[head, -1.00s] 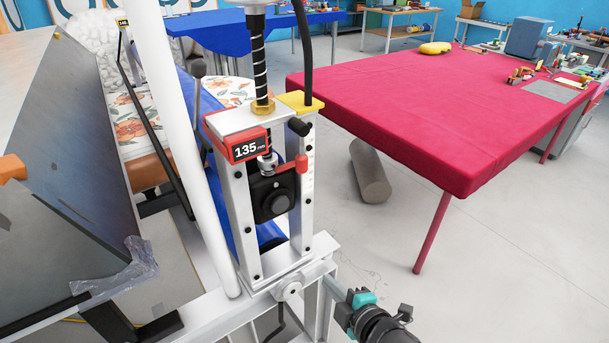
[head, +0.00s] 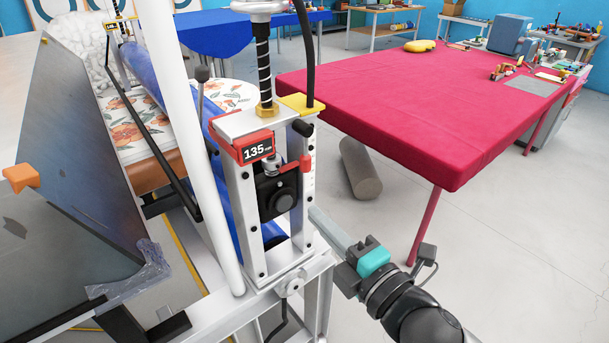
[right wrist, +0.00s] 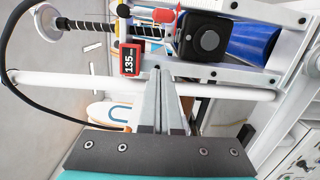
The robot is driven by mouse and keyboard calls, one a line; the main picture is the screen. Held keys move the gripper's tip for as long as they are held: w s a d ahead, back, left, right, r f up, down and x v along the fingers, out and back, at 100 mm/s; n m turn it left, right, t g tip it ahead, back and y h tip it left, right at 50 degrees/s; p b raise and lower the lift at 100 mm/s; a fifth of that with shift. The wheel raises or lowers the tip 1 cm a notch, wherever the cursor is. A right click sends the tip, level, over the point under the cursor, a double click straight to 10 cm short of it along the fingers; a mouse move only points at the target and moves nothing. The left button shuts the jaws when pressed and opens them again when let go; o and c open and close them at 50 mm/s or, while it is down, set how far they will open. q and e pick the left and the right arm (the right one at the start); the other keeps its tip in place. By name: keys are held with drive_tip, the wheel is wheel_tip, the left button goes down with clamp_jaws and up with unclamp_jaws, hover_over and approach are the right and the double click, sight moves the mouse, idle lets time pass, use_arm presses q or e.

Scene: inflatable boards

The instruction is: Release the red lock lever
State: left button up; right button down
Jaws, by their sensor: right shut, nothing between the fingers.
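The red lock lever (head: 306,163) is a small red handle on the right side of the metal press frame (head: 306,225), beside a black block with a round knob (head: 283,200). It also shows near the top of the right wrist view (right wrist: 163,16). My right gripper (head: 314,213) is shut and empty, its long grey fingers pointing up-left at the frame's right post, below the lever. In the right wrist view the fingertips (right wrist: 157,73) appear below the lever; I cannot tell whether they touch the frame. My left gripper is not in view.
A red-framed display (head: 254,148) reads 135. A white pole (head: 180,110) and a tilted dark panel (head: 75,150) stand to the left. A red-covered table (head: 400,105) is at right, with a grey roll (head: 360,170) beneath. The floor at lower right is clear.

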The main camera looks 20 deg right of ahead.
drive_tip(key=w+p, duration=0.2)
drive_tip(key=w, duration=0.9)
drive_tip(key=shift+w+d, duration=0.3)
drive_tip(key=shift+d, duration=0.15)
